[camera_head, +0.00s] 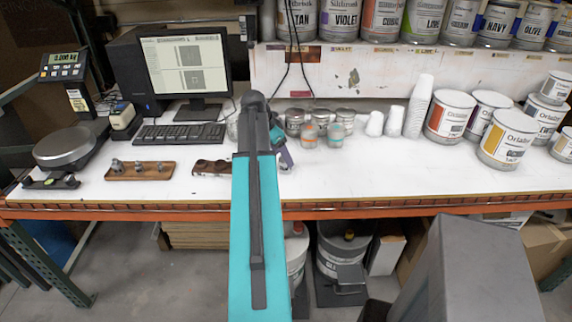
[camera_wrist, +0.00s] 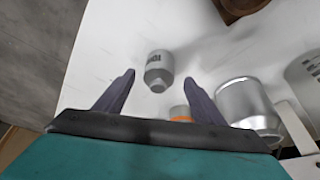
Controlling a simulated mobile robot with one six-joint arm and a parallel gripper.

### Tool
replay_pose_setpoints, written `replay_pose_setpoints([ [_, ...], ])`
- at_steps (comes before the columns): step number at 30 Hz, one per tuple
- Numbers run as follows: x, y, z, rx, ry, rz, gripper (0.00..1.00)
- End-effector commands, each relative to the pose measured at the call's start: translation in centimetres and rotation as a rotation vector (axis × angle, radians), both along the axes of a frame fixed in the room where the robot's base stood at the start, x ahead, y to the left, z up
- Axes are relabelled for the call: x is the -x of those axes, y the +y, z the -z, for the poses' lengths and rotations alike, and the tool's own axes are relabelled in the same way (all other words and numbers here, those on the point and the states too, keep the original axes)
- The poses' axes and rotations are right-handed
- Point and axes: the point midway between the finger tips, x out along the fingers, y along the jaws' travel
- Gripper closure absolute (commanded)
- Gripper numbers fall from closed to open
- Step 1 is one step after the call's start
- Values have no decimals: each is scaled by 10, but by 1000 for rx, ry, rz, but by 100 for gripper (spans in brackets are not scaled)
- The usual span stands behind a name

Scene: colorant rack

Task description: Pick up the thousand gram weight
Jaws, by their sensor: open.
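A grey metal weight (camera_wrist: 158,68) with dark lettering too blurred to read stands on the white table in the wrist view. My gripper (camera_wrist: 159,77) is open, its two purple fingers reaching toward either side of the weight, with visible gaps. I cannot tell whether the weight lies fully between the fingertips. In the head view my gripper (camera_head: 285,158) is mostly hidden behind my teal arm, and I cannot make out this weight there. A wooden holder (camera_head: 140,178) with several smaller weights lies to the left.
A second wooden block (camera_head: 207,172) sits left of my arm. Small jars with orange (camera_head: 308,140) and teal (camera_head: 335,140) bands and silver-lidded cans (camera_head: 294,117) stand close to my gripper. A scale (camera_head: 66,147) is at far left, paint cans (camera_head: 449,117) at right.

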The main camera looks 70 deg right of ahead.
Motion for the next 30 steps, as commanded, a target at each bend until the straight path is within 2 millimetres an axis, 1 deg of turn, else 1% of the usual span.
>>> replay_pose_setpoints([
  [5,4,-3,9,-2,1,2,37],
  [18,12,-13,41,-2,1,2,37],
  [30,13,-13,44,0,0,2,37],
])
